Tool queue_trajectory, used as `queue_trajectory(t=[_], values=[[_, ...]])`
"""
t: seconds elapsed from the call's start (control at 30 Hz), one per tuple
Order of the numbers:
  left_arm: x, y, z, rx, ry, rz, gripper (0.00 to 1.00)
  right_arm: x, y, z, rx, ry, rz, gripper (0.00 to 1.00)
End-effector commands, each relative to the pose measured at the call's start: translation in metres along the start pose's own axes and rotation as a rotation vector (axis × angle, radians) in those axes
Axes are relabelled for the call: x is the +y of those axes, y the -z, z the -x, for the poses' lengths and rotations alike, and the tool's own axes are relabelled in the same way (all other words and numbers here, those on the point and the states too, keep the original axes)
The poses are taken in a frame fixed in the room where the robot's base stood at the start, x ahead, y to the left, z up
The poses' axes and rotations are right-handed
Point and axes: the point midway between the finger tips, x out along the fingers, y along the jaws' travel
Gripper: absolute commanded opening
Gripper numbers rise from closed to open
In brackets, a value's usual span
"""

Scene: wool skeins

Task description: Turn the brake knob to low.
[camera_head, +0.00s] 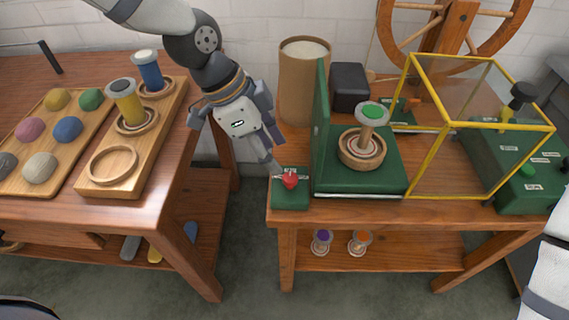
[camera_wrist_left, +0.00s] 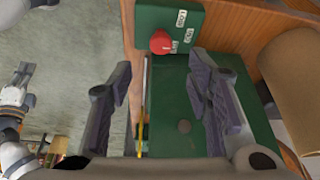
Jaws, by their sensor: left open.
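The brake knob is a red knob (camera_head: 289,180) on a small green box (camera_head: 290,200) at the front left corner of the right table. In the left wrist view the knob (camera_wrist_left: 161,42) sits beside small white labels, one reading LOW; its setting cannot be told. My left gripper (camera_head: 272,163) reaches down from the upper left, just behind and left of the knob. In the left wrist view its open fingers (camera_wrist_left: 161,68) spread to either side below the knob, with nothing between them.
A green stand (camera_head: 360,178) with an upright panel and a spool is right of the knob box. A yellow-framed clear guard (camera_head: 480,128) stands further right. A tan cylinder (camera_head: 304,85) is behind. The left table holds a spool tray (camera_head: 100,187) and a wool tray (camera_head: 62,120).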

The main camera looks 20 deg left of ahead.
Motion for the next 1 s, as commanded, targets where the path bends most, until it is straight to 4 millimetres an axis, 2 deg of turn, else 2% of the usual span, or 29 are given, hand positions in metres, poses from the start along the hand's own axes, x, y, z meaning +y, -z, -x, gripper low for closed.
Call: queue_trajectory(t=[0.03,0.1,0.3,0.43,0.67,0.87,1.0], values=[[0.002,-0.004,-0.022,-0.009,-0.016,0.005,0.46,0.000,-0.006,-0.007,-0.025,-0.001,0.000,0.00],[0.002,-0.004,-0.039,-0.009,-0.015,0.005,0.46,0.000,-0.009,-0.011,-0.038,-0.001,0.000,0.00],[0.001,-0.003,-0.073,-0.005,-0.008,0.005,0.46,0.000,-0.013,-0.018,-0.058,-0.002,0.000,0.00],[0.001,-0.001,-0.079,-0.001,-0.004,0.004,0.46,0.000,-0.013,-0.018,-0.060,-0.002,0.000,0.00],[0.000,-0.001,-0.079,0.000,-0.002,0.004,0.46,0.000,-0.013,-0.018,-0.058,-0.002,0.001,0.00],[0.001,-0.001,-0.079,-0.001,-0.002,0.005,0.00,0.000,-0.013,-0.018,-0.058,-0.002,0.001,0.00],[0.000,-0.001,-0.079,-0.001,-0.002,0.005,0.00,0.000,-0.013,-0.018,-0.058,-0.002,0.001,0.00]])
